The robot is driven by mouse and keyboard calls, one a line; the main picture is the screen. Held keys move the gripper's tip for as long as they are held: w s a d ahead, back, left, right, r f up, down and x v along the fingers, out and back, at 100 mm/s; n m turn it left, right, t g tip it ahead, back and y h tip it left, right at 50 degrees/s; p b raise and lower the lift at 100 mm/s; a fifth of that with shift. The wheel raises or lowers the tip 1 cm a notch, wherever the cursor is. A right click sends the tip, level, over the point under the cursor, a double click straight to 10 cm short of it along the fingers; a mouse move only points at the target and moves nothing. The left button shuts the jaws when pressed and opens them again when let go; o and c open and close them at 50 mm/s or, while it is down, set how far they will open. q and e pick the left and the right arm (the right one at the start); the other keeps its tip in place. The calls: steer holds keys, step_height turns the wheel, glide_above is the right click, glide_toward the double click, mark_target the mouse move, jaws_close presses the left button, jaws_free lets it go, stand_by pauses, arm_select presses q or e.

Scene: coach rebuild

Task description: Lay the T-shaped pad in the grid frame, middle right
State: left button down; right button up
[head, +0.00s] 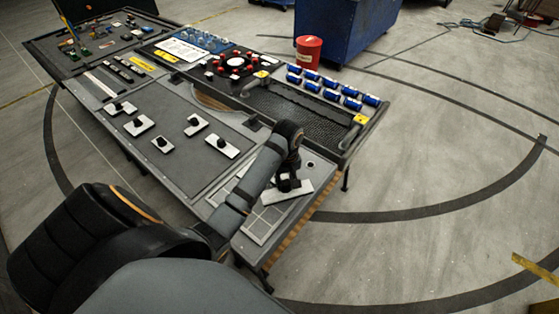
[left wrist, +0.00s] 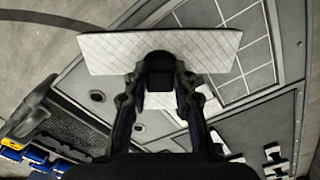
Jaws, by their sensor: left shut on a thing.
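The T-shaped pad (left wrist: 105,52) is pale and quilted with a black knob. My left gripper (left wrist: 160,78) is shut on that knob, with one finger on each side. In the head view the pad (head: 303,189) is at the near right end of the table, under my left gripper (head: 287,181), which hides part of it. The grid frame (head: 262,222) lies beside and partly under the pad. Its light square cells show at the upper right of the left wrist view (left wrist: 258,53). I cannot tell whether the pad touches the frame. My right gripper is not in view.
Several white pads with black knobs, one of them a pad (head: 222,146), lie on the grey panel (head: 180,165). A red bucket (head: 308,52) stands farther back.

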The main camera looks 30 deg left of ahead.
mark_target(278, 192)
arm_select(q)
steer(key=n, duration=0.1)
steer(key=a+n, duration=0.1)
steer(key=n, duration=0.2)
steer(key=shift+s+a+r+n+p, duration=0.2)
steer(key=shift+s+r+n+p, duration=0.1)
steer(key=shift+s+r+p, duration=0.1)
steer(key=shift+s+a+f+n, duration=0.1)
steer(key=shift+a+n, duration=0.2)
steer(key=shift+n, duration=0.8)
steer(key=shift+f+b, duration=0.35)
steer(key=shift+b, duration=0.05)
step_height(278, 192, down, 5)
steer(key=b, duration=0.7)
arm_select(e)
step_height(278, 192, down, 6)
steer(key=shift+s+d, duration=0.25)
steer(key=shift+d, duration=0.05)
arm_select(q)
steer(key=shift+r+p, duration=0.15)
steer(key=shift+p, duration=0.8)
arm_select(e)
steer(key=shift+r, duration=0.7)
arm_select(q)
steer(key=shift+f+p, duration=0.35)
steer(key=shift+f, duration=0.35)
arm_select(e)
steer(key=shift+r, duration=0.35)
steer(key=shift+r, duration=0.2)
